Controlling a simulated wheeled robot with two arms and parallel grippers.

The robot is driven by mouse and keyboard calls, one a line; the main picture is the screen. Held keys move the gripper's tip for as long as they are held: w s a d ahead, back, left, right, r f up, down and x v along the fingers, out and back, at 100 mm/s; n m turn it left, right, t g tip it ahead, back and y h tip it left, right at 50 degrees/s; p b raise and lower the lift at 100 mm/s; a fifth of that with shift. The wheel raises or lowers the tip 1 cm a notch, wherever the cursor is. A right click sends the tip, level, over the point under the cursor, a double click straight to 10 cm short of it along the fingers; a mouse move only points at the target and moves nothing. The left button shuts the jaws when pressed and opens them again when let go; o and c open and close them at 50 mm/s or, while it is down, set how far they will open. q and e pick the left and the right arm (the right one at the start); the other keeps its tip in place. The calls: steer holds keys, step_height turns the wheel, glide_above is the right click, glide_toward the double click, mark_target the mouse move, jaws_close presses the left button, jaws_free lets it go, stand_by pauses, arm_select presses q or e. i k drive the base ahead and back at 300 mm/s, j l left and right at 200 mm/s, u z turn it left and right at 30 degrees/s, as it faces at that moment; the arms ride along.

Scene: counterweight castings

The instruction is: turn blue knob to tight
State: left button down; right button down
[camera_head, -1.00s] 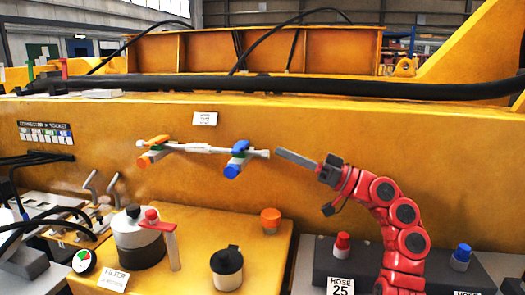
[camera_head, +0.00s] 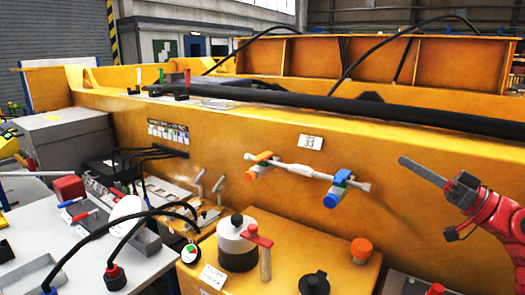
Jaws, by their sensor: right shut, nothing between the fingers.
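The blue knob (camera_head: 331,200) sits on the underside of a white pipe (camera_head: 300,170) on the yellow wall, near the pipe's right end. A green and blue lever piece is just above it. An orange knob (camera_head: 252,173) is at the pipe's left end. My right gripper (camera_head: 408,164) is right of the blue knob and slightly higher in the picture, apart from it. Its grey fingers are together and show nothing between them. My left gripper is not in view.
A label marked 33 (camera_head: 310,142) is above the pipe. Below stand a filter canister (camera_head: 237,243) with a red-handled lever, a black cap (camera_head: 315,284) and an orange cap (camera_head: 361,250). A table with tools and black hoses is at lower left.

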mark_target(330, 201)
steer(key=k+j, duration=0.65)
steer(key=k, duration=0.25)
